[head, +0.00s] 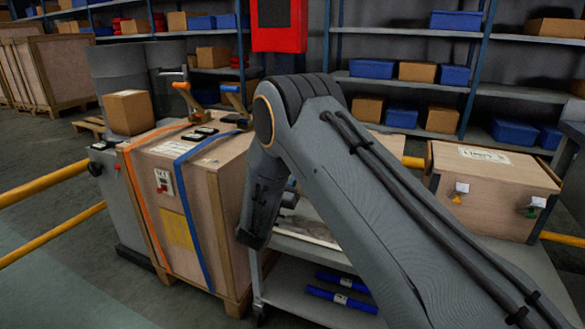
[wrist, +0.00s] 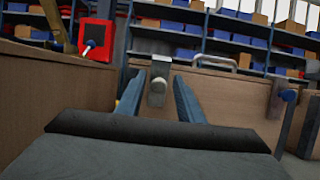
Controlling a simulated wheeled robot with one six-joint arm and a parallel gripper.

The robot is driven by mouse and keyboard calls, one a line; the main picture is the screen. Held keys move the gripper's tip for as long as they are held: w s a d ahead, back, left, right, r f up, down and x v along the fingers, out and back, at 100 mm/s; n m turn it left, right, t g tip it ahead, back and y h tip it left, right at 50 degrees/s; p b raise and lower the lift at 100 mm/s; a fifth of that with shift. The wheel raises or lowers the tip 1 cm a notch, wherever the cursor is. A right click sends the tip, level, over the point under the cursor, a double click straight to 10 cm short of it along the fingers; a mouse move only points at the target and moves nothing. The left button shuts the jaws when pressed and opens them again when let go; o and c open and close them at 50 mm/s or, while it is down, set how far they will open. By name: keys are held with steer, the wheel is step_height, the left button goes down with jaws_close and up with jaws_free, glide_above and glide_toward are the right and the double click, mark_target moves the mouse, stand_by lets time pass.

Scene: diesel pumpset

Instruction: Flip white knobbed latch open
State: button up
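In the wrist view, a metal latch (wrist: 161,68) with a pale, whitish knob (wrist: 157,86) is on the front of a wooden case (wrist: 225,92). My gripper (wrist: 156,80) is open, with one blue finger to the left of the knob and one to the right. Gaps show between the fingers and the knob, and I cannot tell whether the knob is fully between the tips in depth. In the head view my arm covers most of this case, and the white-knobbed latch and my fingertips are hidden.
A second latch (wrist: 284,95) with a dark knob is to the right on the same case. A wooden wall (wrist: 50,90) stands close on the left. The head view shows a strapped crate (head: 150,165), a cart (head: 285,285) and another latched case (head: 490,190).

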steer(key=shift+f, duration=0.1)
steer(key=p+v, duration=0.1)
steer(key=v, duration=0.7)
steer(key=shift+w, duration=0.1)
